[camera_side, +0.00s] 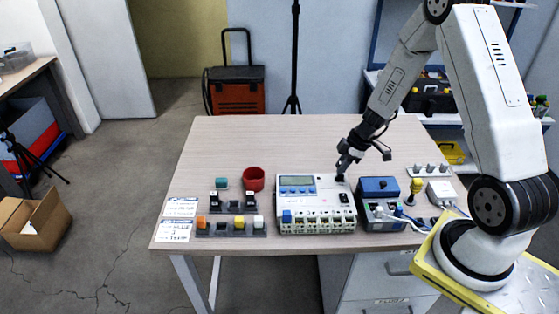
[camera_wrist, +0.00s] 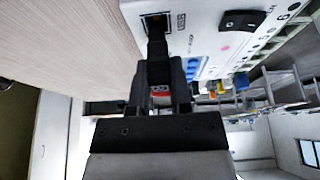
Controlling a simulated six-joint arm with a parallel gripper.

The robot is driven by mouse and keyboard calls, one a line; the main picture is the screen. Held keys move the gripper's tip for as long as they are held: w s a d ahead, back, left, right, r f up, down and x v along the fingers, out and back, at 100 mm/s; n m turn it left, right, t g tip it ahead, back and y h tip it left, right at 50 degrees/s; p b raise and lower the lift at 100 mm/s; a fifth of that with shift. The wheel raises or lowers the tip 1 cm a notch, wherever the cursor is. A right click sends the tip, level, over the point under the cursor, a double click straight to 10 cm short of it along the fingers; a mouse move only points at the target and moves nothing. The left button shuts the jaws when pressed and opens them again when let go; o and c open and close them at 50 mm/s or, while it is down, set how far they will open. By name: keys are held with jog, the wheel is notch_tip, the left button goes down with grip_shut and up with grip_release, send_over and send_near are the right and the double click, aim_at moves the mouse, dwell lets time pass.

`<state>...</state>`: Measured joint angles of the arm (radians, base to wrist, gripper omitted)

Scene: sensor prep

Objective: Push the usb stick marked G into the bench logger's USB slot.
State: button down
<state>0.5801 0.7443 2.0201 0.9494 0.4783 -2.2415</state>
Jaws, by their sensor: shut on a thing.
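The bench logger (camera_side: 326,191) is a white panel box with a grey display, blue buttons and a black rocker switch, at the table's front middle. My gripper (camera_side: 342,172) is at its upper right corner. In the wrist view my gripper (camera_wrist: 160,100) is shut on a black usb stick (camera_wrist: 158,62), with a red and white patch between the fingers. The stick points at the USB slot (camera_wrist: 155,20), a dark opening beside printed "USB". The stick's far end is at the slot's edge; I cannot tell whether it is inside. No letter G is readable.
A blue-topped box (camera_side: 378,187) stands close right of the logger, with a yellow knob (camera_side: 416,186) and a white box (camera_side: 441,191) beyond. Left are a red cup (camera_side: 253,179), a rack of coloured pieces (camera_side: 231,228) and printed cards (camera_side: 174,231). The table's back (camera_side: 270,140) is clear.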

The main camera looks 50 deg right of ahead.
jog(key=shift+f, duration=1.1)
dwell(3.6)
jog(key=shift+c, duration=1.5)
grip_release()
jog(key=shift+r, duration=0.15)
jog(key=shift+r, duration=3.4)
jog(key=shift+a, duration=0.1)
